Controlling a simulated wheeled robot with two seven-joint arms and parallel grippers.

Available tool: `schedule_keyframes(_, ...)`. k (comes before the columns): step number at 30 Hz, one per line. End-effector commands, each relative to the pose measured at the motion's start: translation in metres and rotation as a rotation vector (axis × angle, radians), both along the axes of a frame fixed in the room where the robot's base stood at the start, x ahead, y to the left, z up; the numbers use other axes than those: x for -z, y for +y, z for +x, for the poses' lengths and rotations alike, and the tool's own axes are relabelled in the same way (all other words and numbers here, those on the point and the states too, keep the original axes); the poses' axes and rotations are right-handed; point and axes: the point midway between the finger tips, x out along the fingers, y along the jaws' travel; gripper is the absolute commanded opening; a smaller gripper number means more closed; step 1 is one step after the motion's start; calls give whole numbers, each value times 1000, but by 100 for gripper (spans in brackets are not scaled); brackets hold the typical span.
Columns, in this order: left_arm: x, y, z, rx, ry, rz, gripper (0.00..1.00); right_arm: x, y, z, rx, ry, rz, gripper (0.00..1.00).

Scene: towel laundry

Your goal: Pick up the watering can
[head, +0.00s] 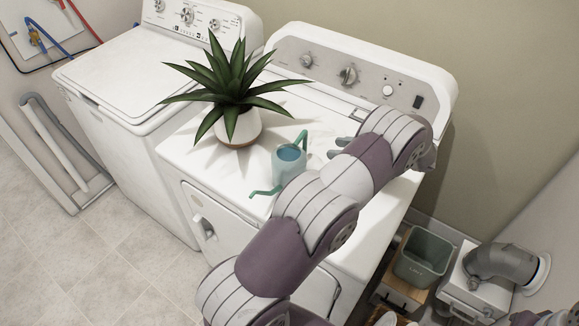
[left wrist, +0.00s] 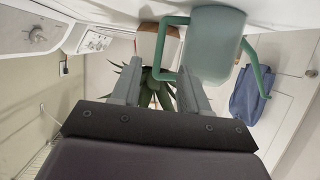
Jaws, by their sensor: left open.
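The watering can (head: 288,162) is teal and stands upright on top of the dryer. Its spout points to the lower left and its handle (head: 303,138) faces the back right, towards my gripper. My left gripper (head: 338,147) is open and empty, just right of the handle with a small gap. My right gripper is not seen.
A potted plant (head: 238,127) stands on the dryer (head: 175,150) just behind and left of the can. A washer (head: 125,75) adjoins on the left. A grey-green bin (head: 422,258) and a duct pipe (head: 495,262) are at the lower right. The dryer's control panel (head: 368,75) rises behind my gripper.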

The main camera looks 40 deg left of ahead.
Motion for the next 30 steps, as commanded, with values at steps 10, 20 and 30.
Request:
schedule_keyframes(10, 17, 51, -12, 1, 2, 1, 45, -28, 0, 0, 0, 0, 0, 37)
schedule_keyframes(20, 37, 83, -18, 4, -4, 0, 45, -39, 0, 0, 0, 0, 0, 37)
schedule_keyframes(30, 37, 83, -17, 4, -4, 0, 0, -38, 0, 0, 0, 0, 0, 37)
